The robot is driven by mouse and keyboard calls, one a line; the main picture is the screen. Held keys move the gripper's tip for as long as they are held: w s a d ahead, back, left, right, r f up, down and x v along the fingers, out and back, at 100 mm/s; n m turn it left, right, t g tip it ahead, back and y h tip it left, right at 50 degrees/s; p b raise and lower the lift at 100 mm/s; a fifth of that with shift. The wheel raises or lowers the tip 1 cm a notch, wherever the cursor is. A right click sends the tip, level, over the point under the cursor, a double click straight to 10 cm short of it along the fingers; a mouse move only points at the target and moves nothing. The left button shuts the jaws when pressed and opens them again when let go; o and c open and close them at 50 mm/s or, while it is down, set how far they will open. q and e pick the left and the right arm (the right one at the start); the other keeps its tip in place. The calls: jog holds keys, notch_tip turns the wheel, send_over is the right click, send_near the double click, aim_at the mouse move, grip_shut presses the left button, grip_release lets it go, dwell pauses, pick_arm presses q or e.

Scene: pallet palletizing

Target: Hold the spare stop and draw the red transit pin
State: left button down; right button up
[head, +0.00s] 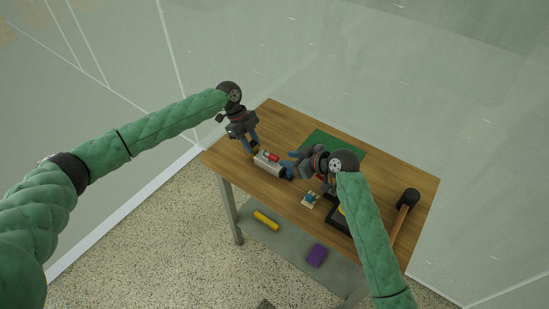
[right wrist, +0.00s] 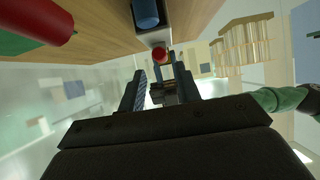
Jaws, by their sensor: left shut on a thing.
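The spare stop, a grey block-like unit (head: 266,167) with a red part on top (head: 271,157), lies on the wooden table near its left edge. My left gripper (head: 254,147) is shut on its left end. My right gripper (head: 291,163) is at the unit's right end, its fingers apart with nothing seen between them. In the right wrist view, a round red end (right wrist: 159,54), likely the transit pin, shows just beyond and between the open fingertips. A blue cylinder (right wrist: 146,14) is just past it. The head view does not show the pin clearly.
On the table (head: 285,118) are a green mat (head: 345,145), a small pale part with blue (head: 310,200), a dark tray (head: 335,216) partly behind my right arm, and a hammer (head: 407,205). A yellow piece (head: 266,220) and a purple block (head: 316,255) lie on the lower shelf.

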aim_at(278, 158)
jog(key=shift+x, duration=2.9)
grip_shut()
